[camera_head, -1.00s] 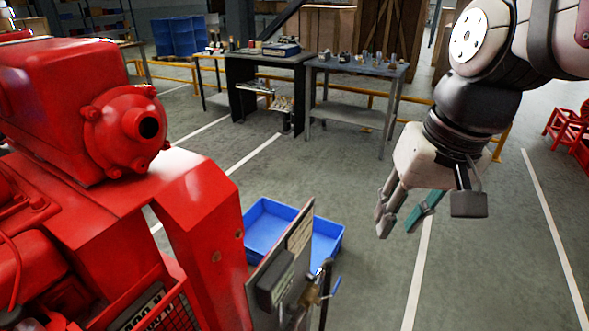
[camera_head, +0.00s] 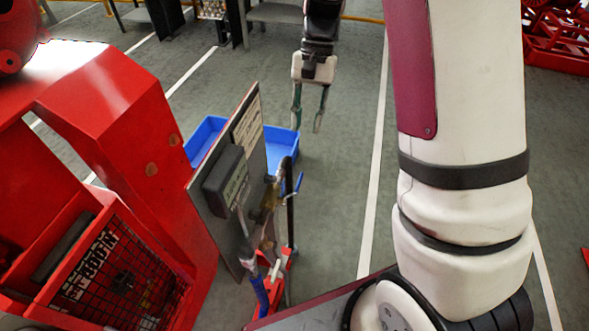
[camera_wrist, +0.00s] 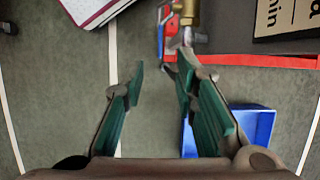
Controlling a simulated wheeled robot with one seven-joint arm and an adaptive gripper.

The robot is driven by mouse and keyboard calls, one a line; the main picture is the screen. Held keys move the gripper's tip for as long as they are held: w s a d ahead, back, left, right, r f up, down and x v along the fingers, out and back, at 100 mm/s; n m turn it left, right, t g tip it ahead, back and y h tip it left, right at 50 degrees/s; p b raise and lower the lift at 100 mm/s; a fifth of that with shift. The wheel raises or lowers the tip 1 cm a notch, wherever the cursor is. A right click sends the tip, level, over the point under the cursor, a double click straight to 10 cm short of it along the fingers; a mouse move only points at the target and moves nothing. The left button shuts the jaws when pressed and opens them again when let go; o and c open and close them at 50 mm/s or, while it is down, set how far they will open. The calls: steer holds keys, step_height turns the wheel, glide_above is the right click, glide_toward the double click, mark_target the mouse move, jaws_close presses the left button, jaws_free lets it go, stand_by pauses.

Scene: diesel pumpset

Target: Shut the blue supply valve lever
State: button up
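A brass valve assembly (camera_head: 268,200) stands beside an upright panel (camera_head: 225,180). A small blue lever (camera_head: 299,183) sticks out at its upper right, and a second blue handle (camera_head: 261,296) hangs lower down. I cannot tell which one is the supply lever. My gripper (camera_head: 307,124) points down beyond the valve, apart from both, with its fingers spread and empty. In the wrist view, my gripper (camera_wrist: 160,66) shows green-lined fingers open, and the brass fitting (camera_wrist: 188,12) is at the top, with blue parts partly hidden near the right fingertip.
A blue bin (camera_head: 282,146) sits on the floor behind the panel, close to my gripper. The red pumpset (camera_head: 120,130) fills the left. A thin dark post (camera_head: 289,215) stands beside the valve. Floor right of the bin is clear up to the white line.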

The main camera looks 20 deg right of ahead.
mark_target(299, 181)
steer(key=x, duration=0.5)
steer(key=b+x, duration=0.1)
steer(key=x, duration=0.4)
steer(key=w+b+x, duration=0.1)
steer(key=x, duration=0.4)
steer(key=shift+s+d+f, duration=0.1)
steer(key=shift+d+f, duration=0.15)
steer(key=shift+f, duration=0.35)
steer(key=shift+c, duration=0.6)
jaws_close()
